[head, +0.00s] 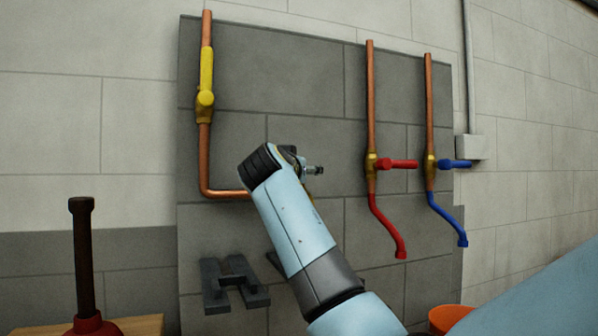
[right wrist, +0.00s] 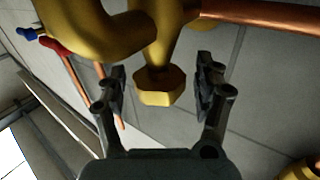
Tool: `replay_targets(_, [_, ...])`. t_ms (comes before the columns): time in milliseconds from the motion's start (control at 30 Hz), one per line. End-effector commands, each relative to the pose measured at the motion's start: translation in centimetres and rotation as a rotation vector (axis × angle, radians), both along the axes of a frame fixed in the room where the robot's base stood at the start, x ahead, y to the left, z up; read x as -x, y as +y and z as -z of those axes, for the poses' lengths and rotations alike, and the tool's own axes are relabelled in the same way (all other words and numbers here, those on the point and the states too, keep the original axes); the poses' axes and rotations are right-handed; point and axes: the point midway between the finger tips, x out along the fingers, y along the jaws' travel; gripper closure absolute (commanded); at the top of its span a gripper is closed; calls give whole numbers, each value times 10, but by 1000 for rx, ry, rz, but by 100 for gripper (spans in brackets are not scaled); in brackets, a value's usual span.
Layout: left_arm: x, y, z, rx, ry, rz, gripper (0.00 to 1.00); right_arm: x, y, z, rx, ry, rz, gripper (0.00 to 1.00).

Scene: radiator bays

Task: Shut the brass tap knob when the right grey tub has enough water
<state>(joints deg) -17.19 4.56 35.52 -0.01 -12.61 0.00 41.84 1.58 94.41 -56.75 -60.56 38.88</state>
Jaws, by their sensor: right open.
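In the right wrist view, a brass tap body with a hexagonal knob (right wrist: 155,88) sits between the fingers of my right gripper (right wrist: 161,76). The fingers are open, with visible gaps on both sides of the knob. In the head view, my right arm reaches up to the end of the copper pipe (head: 225,193) and hides most of the brass tap and the gripper. No grey tub and no water show in either view. My left gripper is not in view.
A yellow lever valve (head: 205,98) is on the left pipe. Valves with a red handle (head: 397,164) and a blue handle (head: 455,164) are to the right. A grey bracket (head: 234,285), a plunger (head: 84,255) and an orange bucket (head: 450,318) stand low down.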

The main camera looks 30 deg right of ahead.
Motion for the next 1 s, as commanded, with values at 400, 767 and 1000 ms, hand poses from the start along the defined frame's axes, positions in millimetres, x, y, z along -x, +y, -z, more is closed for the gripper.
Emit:
replay_targets(400, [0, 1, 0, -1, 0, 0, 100, 23, 27, 1, -4, 0, -3, 31])
replay_targets(767, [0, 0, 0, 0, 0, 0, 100, 50, 55, 1, -1, 1, 0, 31])
replay_targets(1000, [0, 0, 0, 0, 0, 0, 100, 50, 56, 0, 1, 1, 0, 31])
